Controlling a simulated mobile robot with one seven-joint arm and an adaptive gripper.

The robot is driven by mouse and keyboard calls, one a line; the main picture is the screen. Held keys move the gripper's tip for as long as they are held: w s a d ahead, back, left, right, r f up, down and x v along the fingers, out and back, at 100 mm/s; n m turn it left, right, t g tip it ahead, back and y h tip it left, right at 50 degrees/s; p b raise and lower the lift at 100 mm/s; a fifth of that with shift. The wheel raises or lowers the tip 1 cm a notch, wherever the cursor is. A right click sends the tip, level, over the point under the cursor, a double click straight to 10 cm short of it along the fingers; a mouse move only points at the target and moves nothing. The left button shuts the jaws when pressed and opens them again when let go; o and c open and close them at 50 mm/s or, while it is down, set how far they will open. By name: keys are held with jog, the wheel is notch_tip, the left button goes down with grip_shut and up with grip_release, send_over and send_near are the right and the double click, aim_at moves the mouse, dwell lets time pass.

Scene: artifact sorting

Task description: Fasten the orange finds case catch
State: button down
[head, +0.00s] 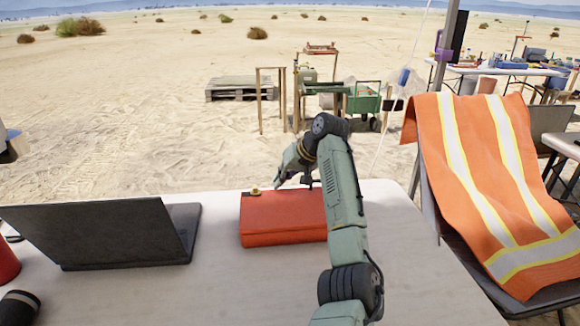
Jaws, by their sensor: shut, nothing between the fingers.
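The orange finds case (272,224) lies flat on the white table, with its lid down. A small brass-coloured catch (254,191) shows at the far left corner of its top; whether it is fastened is too small to tell. My gripper (280,184) is shut and empty, just right of the catch and over or beyond the far edge of the case. I cannot tell whether it touches the case. My arm hides the right end of the case.
A dark open laptop (110,235) stands left of the case on the table (225,290). A red object (7,262) and a dark cylinder (18,307) sit at the left edge. A chair draped with an orange vest (480,180) stands to the right. The front of the table is clear.

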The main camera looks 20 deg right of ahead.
aim_at(259, 191)
jog(key=shift+w+a+r+p, duration=0.1)
jog(key=shift+w+a+p, duration=0.15)
jog(key=shift+a, duration=0.7)
jog(key=shift+w+a+r+p, duration=0.1)
jog(key=shift+w+a, duration=0.15)
jog(key=shift+a, duration=0.65)
jog(key=shift+w+a+p, duration=0.25)
jog(key=shift+a, duration=0.45)
jog(key=shift+w+a+p, duration=0.2)
jog(key=shift+a+p, duration=0.05)
jog(key=shift+a, duration=0.45)
jog(key=shift+d, duration=0.1)
